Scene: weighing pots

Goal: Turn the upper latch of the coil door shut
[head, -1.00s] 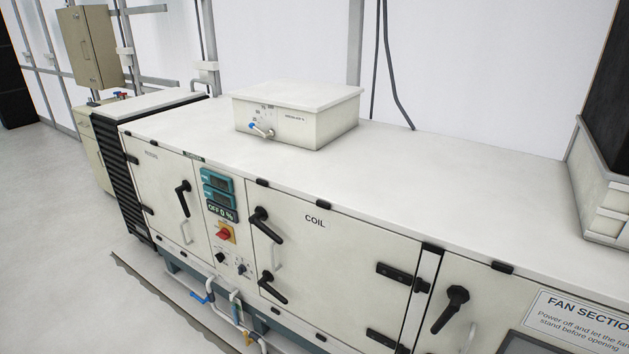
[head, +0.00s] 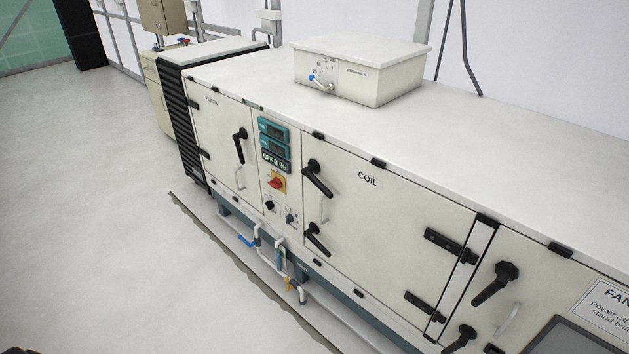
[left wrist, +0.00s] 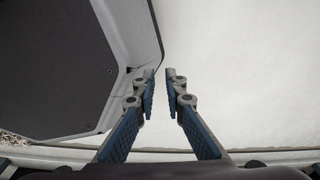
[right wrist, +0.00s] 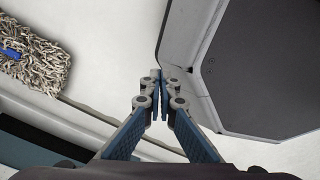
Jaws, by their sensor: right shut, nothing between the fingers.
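The coil door (head: 400,220) is a cream panel marked COIL, in the middle of the head view, and looks closed. Its black upper latch (head: 319,181) is at the door's upper left, with the lever slanting down to the right. The black lower latch (head: 318,241) below it slants the same way. Neither gripper shows in the head view. My left gripper (left wrist: 160,75) is open and empty in the left wrist view, fingertips a small gap apart. My right gripper (right wrist: 162,76) is shut and empty in the right wrist view. Neither wrist view shows the latches.
Left of the coil door are a control panel (head: 274,170) and another door with a black handle (head: 240,145). The fan section's handle (head: 494,284) is at right. Pipes (head: 280,265) stick out below. Floor at left is clear. A mop head (right wrist: 35,72) lies near my right gripper.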

